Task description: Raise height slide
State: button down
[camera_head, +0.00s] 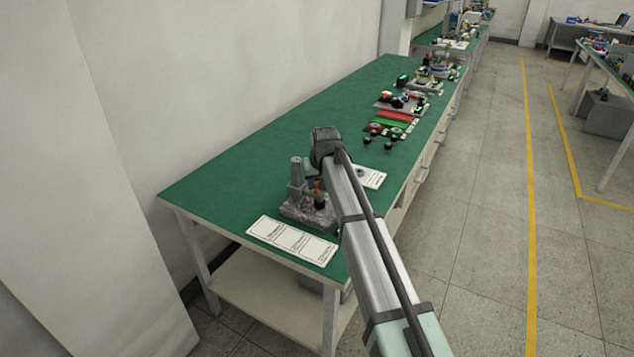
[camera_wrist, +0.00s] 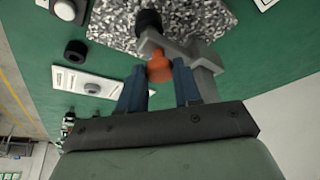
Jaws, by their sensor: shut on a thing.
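A comparator-like stand rests near the front end of the green table, with a speckled granite base (camera_head: 300,214) and an upright grey post (camera_head: 296,170). In the wrist view, the grey height slide (camera_wrist: 205,56) reaches over the granite base (camera_wrist: 110,22), with a black cylinder (camera_wrist: 148,21) at its outer end. An orange knob (camera_wrist: 159,69) sits beside the slide. My gripper (camera_wrist: 158,80) has its blue fingers on either side of the knob and is shut on it. In the head view, my arm partly hides the gripper and the stand.
A white card (camera_head: 291,241) lies in front of the stand. A white plate with a round grey part (camera_wrist: 90,85) and black knobs (camera_wrist: 75,51) lie beside it. Coloured parts and a red tray (camera_head: 397,115) are farther along the table. The table left of the stand is clear.

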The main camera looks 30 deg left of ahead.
jog(key=shift+r, duration=1.9)
jog(key=c, duration=0.8)
grip_release()
jog(key=v, duration=1.3)
jog(key=shift+s+d+r, duration=0.1)
jog(key=shift+r, duration=0.25)
